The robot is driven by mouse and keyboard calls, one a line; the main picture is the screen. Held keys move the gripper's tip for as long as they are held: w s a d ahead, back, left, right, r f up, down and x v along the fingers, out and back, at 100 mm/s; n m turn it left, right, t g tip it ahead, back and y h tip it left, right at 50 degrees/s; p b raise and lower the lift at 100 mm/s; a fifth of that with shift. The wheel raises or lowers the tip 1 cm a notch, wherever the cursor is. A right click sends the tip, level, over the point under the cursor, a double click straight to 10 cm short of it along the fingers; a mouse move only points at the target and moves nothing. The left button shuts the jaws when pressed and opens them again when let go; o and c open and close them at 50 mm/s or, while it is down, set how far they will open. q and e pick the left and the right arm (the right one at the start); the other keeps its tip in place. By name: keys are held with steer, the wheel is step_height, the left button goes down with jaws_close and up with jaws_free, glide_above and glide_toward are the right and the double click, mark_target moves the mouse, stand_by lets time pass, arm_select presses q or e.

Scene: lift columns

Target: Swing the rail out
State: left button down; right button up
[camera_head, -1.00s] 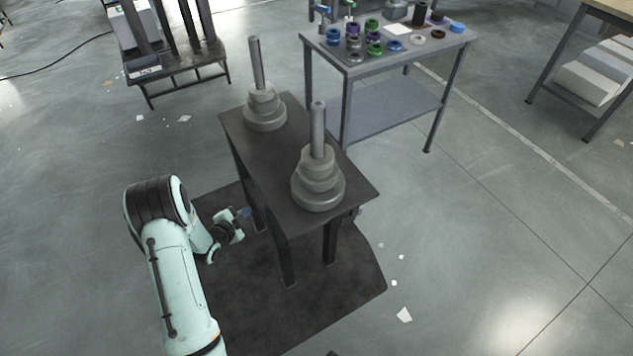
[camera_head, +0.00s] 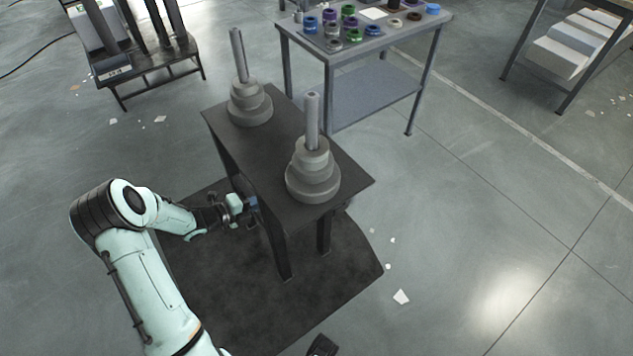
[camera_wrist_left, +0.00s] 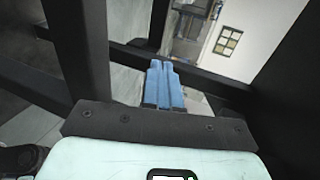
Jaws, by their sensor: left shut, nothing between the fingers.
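My left gripper (camera_head: 252,203) is at the near left side of the dark table (camera_head: 222,125), below its top and among its legs. In the left wrist view its blue fingertips (camera_wrist_left: 164,82) are together with nothing between them. A dark crossbar (camera_wrist_left: 130,52) runs just beyond the fingertips, and a dark upright post (camera_wrist_left: 88,50) stands to their left. I cannot tell whether the fingers touch the crossbar, or which bar is the rail. Two grey stepped columns with rods, a near one (camera_head: 313,176) and a far one (camera_head: 250,106), stand on the table.
The table stands on a dark mat (camera_head: 225,300). Behind it is a grey workbench (camera_head: 372,90) with coloured rings. A black rack (camera_head: 150,75) is at the upper left, another bench (camera_head: 535,30) at the upper right. Floor to the right is mostly clear, with small white scraps.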

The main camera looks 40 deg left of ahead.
arm_select(q)
steer(key=shift+w, duration=0.1)
steer(key=b+x, duration=0.3)
steer(key=x, duration=1.7)
arm_select(e)
steer(key=shift+t+h, duration=0.3)
steer(key=shift+t, duration=0.4)
steer(key=w+f, duration=0.1)
steer(key=w+d+f, duration=0.1)
steer(key=w+f, duration=0.1)
steer(key=shift+w+d+f, duration=0.25)
steer(key=shift+w+f, duration=0.15)
arm_select(q)
steer(key=shift+r, duration=0.15)
arm_select(e)
steer(key=shift+w, duration=0.1)
